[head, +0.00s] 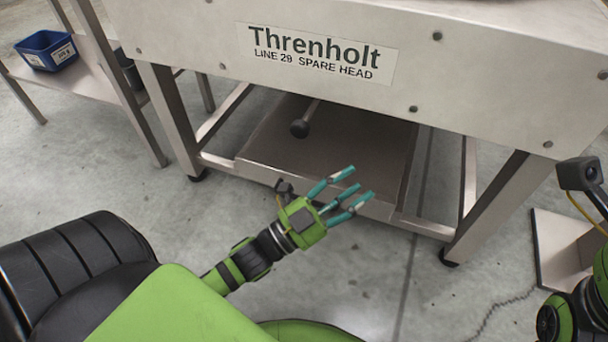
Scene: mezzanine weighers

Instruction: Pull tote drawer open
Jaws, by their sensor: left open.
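A shallow tray (262,173) with a metal front lip and a darker floor sits low in the frame under the bench. It is the only drawer-like thing in view, and I cannot tell whether it slides. My left gripper (357,184) has teal fingers spread apart with nothing between them. It overlaps the right part of the front lip in the picture; I cannot tell whether it touches. My right arm shows only in part at the right edge, and its gripper is out of frame.
A metal bench front (300,90) carries a Threnholt sign (318,53) above the tray. A rod with a dark knob (299,128) hangs over the tray. A blue bin (47,50) is on a side shelf at the left. A metal plate (562,245) is on the floor at right.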

